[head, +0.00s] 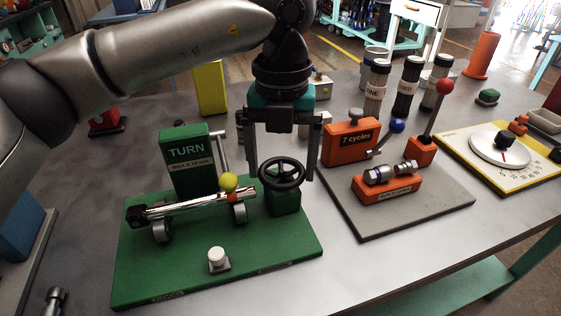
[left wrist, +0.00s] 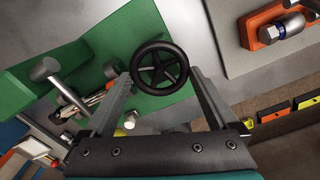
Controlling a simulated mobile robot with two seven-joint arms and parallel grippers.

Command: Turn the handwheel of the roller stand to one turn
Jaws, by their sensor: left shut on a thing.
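The roller stand (head: 285,262) has a green base plate with a green TURN block (head: 190,180) at the back. A black spoked handwheel (head: 283,173) sits on a green post at its right side. A shiny hose (head: 185,206) lies across the stand's rollers, with a yellow ball (head: 229,181) near its right end. My left gripper (head: 283,176) points down, one finger on each side of the handwheel, and is shut on its rim. The left wrist view shows the handwheel (left wrist: 160,67) between the fingertips. My right gripper is not in view.
A grey plate (head: 400,220) with an orange "7 cycles" block (head: 350,140), a red-knobbed lever (head: 445,87) and an orange fitting holder (head: 387,189) stands close on the right. A yellow-edged dial board (head: 500,152) is further right. A yellow block (head: 210,88) stands behind.

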